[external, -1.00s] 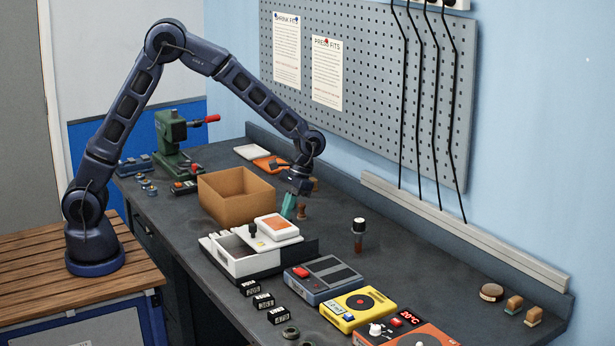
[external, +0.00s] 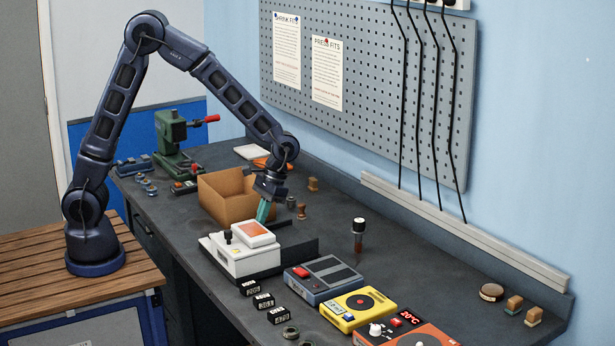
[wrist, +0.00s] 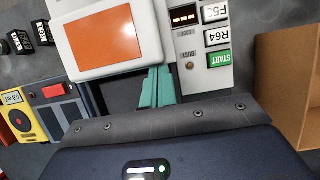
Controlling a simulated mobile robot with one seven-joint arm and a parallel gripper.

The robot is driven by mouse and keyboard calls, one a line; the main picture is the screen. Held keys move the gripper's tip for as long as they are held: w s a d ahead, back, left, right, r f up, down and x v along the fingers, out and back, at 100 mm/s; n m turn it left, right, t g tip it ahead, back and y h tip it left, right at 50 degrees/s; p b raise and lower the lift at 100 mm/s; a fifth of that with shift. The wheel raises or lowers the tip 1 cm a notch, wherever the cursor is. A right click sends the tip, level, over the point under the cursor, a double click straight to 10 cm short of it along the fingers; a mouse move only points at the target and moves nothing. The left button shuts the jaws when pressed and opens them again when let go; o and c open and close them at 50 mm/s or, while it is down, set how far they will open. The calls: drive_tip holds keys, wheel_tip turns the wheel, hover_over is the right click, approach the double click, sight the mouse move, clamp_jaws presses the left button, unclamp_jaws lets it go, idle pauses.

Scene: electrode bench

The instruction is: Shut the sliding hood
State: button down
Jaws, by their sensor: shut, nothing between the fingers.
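An open cardboard box (external: 225,197) stands just left of my gripper. A dark rail (external: 300,248) sticks out right of the machine. A grey device (external: 325,277) and a yellow device (external: 358,305) stand in front. Small black display blocks (external: 263,300) lie near the front edge.

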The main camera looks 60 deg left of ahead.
drive_tip(key=shift+s, duration=0.3)
drive_tip(key=shift+f, duration=0.1)
drive_tip(key=w, duration=0.4)
drive_tip(key=shift+w, duration=0.2)
drive_tip(key=v, duration=0.9)
drive_tip(key=s+a+r+t, duration=0.2)
drive_tip(key=s+a+r, duration=0.1)
drive_tip(key=a+r, duration=0.5)
drive_tip(key=s+a+r+t, duration=0.2)
drive_tip(key=s+a+r, duration=0.2)
drive_tip(key=s+a, duration=0.35)
drive_tip(key=s+a+r+t, duration=0.2)
drive_tip(key=s+a+r, duration=0.1)
drive_tip(key=s+a, duration=0.45)
drive_tip(key=s+a+f+t, duration=0.1)
drive_tip(key=s+a+t, duration=0.2)
drive_tip(key=s, duration=0.8)
drive_tip(key=shift+a+f, duration=0.3)
drive_tip(key=shift+a, duration=0.8)
